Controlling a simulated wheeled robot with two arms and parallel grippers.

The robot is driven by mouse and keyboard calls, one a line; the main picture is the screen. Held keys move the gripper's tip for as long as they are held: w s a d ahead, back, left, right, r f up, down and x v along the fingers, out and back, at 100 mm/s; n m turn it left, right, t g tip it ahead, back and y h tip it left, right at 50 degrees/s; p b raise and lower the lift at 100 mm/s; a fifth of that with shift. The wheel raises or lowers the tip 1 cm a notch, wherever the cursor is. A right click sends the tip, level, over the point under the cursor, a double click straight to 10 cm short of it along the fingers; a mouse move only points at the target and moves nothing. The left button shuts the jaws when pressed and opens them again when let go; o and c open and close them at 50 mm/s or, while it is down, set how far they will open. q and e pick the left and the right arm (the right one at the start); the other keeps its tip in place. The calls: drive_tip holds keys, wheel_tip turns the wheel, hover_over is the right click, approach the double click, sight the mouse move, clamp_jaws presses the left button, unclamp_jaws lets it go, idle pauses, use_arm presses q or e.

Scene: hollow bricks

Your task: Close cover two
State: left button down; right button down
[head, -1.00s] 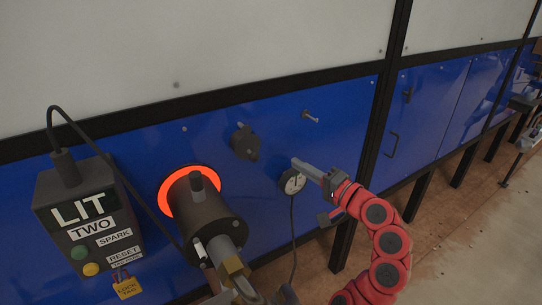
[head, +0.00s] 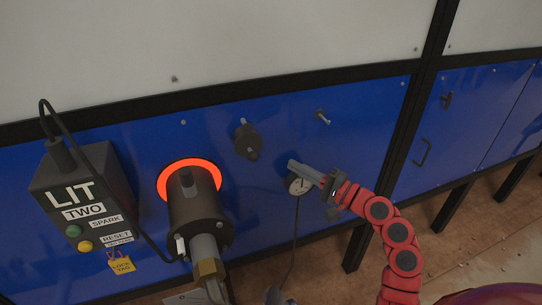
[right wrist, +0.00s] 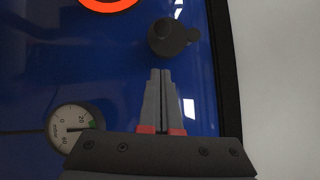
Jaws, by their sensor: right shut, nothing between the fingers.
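A dark round cover (head: 247,140) with a small lobe is fixed to the blue panel (head: 350,115), right of the glowing ring. It carries no readable number, and I cannot tell whether it is open or closed. It also shows in the right wrist view (right wrist: 168,38), just beyond the fingertips. My right gripper (head: 291,164) is shut and empty, below and right of the cover and apart from it. Its two grey fingers lie together in the right wrist view (right wrist: 161,72). My left gripper is not in view.
A black burner (head: 196,212) with a glowing orange ring (head: 163,180) juts out at the left. A control box (head: 92,185) reads LIT and TWO, with a yellow lock tag (head: 122,265) below. A dial gauge (head: 298,185) hangs by my right gripper. A small peg (head: 323,117) sticks out above.

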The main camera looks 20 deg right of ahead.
sight(251, 150)
drive_tip(key=w+a+r+p, duration=0.1)
drive_tip(key=w+a+p, duration=0.2)
drive_tip(key=a, duration=0.3)
drive_tip(key=shift+w, duration=0.25)
drive_tip(key=shift+a, duration=0.15)
drive_tip(key=shift+a+m, duration=0.25)
drive_tip(key=shift+m, duration=0.05)
drive_tip(key=shift+r, duration=0.1)
